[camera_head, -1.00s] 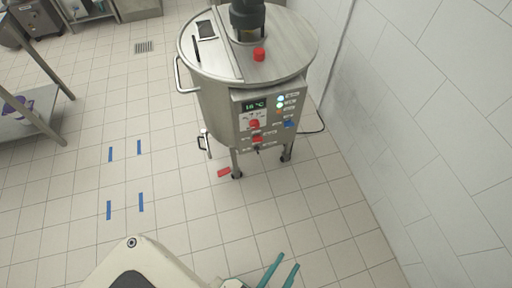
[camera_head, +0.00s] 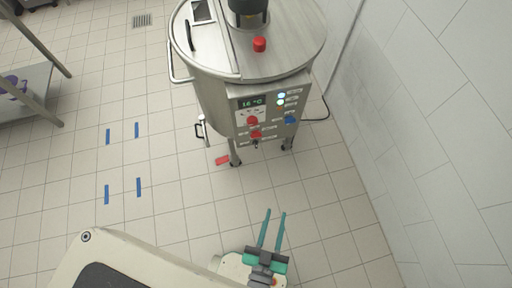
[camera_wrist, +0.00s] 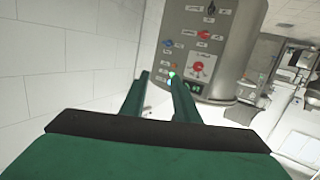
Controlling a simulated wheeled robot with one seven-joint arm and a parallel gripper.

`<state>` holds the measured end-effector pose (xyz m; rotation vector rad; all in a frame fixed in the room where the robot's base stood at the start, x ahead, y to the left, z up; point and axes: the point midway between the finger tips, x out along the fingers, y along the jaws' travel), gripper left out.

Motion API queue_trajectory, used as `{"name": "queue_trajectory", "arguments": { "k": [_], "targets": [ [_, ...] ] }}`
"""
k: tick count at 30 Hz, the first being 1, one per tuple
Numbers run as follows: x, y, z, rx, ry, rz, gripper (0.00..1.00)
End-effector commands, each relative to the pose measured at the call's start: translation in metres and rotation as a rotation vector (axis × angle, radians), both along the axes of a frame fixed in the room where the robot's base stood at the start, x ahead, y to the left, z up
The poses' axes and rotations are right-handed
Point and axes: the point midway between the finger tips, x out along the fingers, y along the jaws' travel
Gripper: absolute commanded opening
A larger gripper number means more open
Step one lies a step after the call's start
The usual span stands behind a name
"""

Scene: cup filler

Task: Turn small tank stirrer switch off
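The small tank (camera_head: 215,88) is a steel vessel on legs near the right wall in the head view. Its control panel (camera_head: 270,112) has a green display, red knobs, a blue knob (camera_head: 290,118) and lit indicators. The panel also shows, tilted, in the wrist view (camera_wrist: 200,62); there the blue knob (camera_wrist: 168,43) is left of a red knob (camera_wrist: 199,71). The labels are too small to read, so I cannot tell which is the stirrer switch. My gripper (camera_head: 274,214) is open and empty, in front of the tank and apart from the panel, its teal fingers pointing at it.
A red button (camera_head: 259,44) sits on the tank lid. A white tiled wall (camera_head: 430,120) stands close on the right. A metal table (camera_head: 30,95) is at the left. The floor with blue marks is clear.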

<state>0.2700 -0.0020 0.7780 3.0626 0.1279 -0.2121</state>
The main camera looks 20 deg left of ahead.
Motion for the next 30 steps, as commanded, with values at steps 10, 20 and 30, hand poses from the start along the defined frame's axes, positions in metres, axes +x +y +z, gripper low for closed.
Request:
{"name": "queue_trajectory", "arguments": {
  "k": [10, 20, 30],
  "targets": [
    [0.090, 0.019, -0.116, -0.020, -0.105, 0.194, 0.28],
    [0.179, 0.066, -0.194, 0.046, -0.129, 0.396, 0.28],
    [0.217, 0.104, -0.220, 0.106, -0.114, 0.506, 0.28]
  ]
}}
